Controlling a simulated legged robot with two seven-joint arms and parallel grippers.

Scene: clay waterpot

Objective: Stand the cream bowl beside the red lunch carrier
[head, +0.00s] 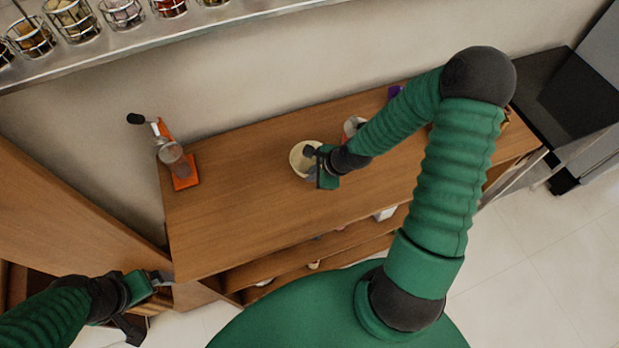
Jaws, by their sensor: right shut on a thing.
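The cream bowl (299,148) is at the middle of the wooden counter, its round opening facing up. My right gripper (312,163) is shut on the bowl's right rim. I cannot tell whether the bowl touches the counter. A round red and white thing (351,125), perhaps the red lunch carrier, stands just right of the bowl, with a small gap between them. My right forearm hides most of it. My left gripper (148,303) is open and empty, low at the left, off the counter's front left corner.
A purple thing (394,92) shows behind my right arm. A shelf with wire baskets (72,18) hangs above. The wooden counter (235,215) is clear left and front of the bowl.

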